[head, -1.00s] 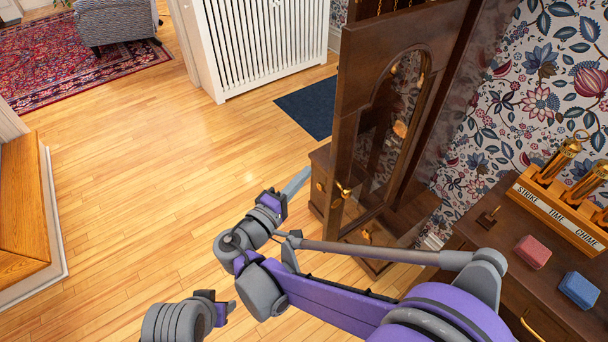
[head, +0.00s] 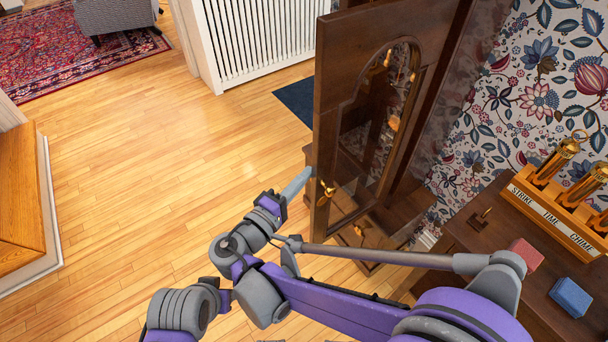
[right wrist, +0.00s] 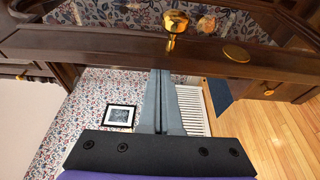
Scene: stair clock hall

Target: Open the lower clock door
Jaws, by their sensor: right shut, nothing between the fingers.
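The lower clock door (head: 327,110) is a dark wood frame with an arched glass pane and a brass knob (head: 325,188). It stands ajar, swung out from the clock case. My right gripper (head: 297,184) is shut and empty, its fingertips close to the door's free edge near the knob. In the right wrist view the shut fingers (right wrist: 163,75) reach up to the door's wood rail (right wrist: 110,42), below the knob (right wrist: 174,22); I cannot tell whether they touch. My left gripper (head: 226,299) is at the lower left, partly hidden by my right arm; its fingers are unclear.
At the right a wooden cabinet (head: 460,238) bears a labelled tray (head: 545,218) of brass weights, a red block (head: 526,254) and a blue block (head: 571,297). A white radiator (head: 260,45) and blue mat (head: 297,98) lie behind. The wood floor (head: 130,170) at left is clear.

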